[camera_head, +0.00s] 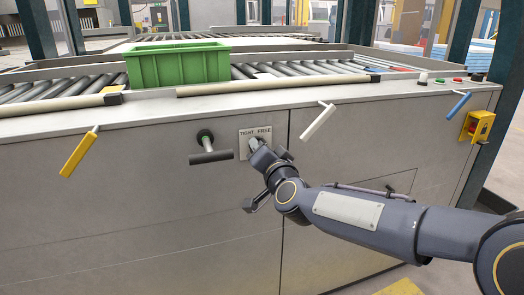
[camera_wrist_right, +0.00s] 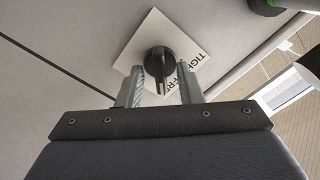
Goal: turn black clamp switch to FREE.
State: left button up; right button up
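The black clamp switch (camera_wrist_right: 160,64) sits on a pale square plate (camera_wrist_right: 136,45) lettered TIGHT and FREE, partly covered in the right wrist view. The plate (camera_head: 247,133) is on the machine's front panel in the head view, where my gripper hides most of the switch. My right gripper (camera_wrist_right: 162,76) is open, with one finger on each side of the switch's grip. Small gaps seem to show between fingers and switch. In the head view the right gripper (camera_head: 257,147) is just in front of the plate. I cannot tell which word the switch points to. My left gripper is out of view.
A black T-handle (camera_head: 210,157) sticks out just left of the plate. A yellow lever (camera_head: 80,153), a white lever (camera_head: 318,122) and a blue lever (camera_head: 459,105) hang along the front edge. A green crate (camera_head: 178,67) stands on the rollers above. The panel below is clear.

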jog(key=p+v, duration=0.1)
jog(key=v, duration=0.7)
jog(key=shift+w, duration=0.1)
jog(key=s+d+f+n+g+h, duration=0.1)
jog(key=s+d+f+g, duration=0.4)
jog(key=s, duration=0.5)
jog(key=s+d+f+n+g, duration=0.2)
jog(key=s+d+f+g, duration=0.1)
jog(key=s+d+f, duration=0.55)
jog(key=s+d+f+n+g+h, duration=0.1)
jog(key=s+d+f+g, duration=0.3)
jog(key=s, duration=0.8)
notch_tip(320, 180, up, 32)
jog(key=p, duration=3.2)
jog(key=shift+d+f, duration=0.2)
